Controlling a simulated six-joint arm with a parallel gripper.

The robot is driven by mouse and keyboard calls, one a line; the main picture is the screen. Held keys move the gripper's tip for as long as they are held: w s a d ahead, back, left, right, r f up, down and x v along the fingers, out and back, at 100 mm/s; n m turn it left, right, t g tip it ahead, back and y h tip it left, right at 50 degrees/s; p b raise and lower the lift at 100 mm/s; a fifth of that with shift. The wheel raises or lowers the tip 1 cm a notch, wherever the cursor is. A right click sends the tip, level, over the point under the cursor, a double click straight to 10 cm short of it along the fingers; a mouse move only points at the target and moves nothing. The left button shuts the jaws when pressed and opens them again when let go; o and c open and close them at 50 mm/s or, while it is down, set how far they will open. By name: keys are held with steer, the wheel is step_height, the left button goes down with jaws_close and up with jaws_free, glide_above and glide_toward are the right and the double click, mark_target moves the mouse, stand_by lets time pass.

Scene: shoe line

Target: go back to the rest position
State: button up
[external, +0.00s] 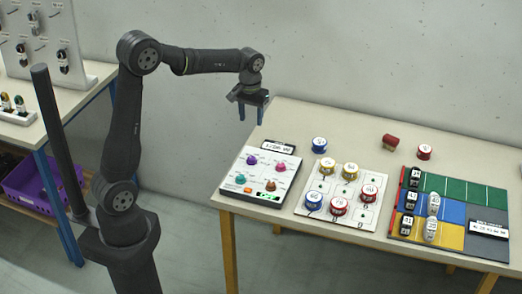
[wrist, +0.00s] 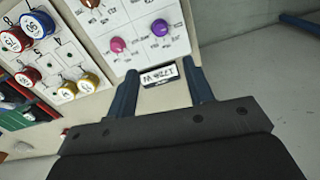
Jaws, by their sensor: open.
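My gripper (external: 251,112) is open and empty, with its two blue fingers pointing down. In the external view it hangs above the back left corner of the table, behind the white panel with coloured knobs (external: 233,203). In the wrist view the gripper (wrist: 163,85) has its fingers spread apart. I cannot tell the exact height of the fingers above the table.
A white board (external: 325,190) holds several coloured round pieces. A striped mat (external: 468,215) carries several small shoes. A blue spool (external: 319,144), a red spool lying on its side (external: 390,141) and another red one (external: 424,152) stand behind. Purple crate (external: 30,183) at left.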

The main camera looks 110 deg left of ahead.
step_height(320, 180, down, 11)
stand_by(0.3)
stand_by(3.0)
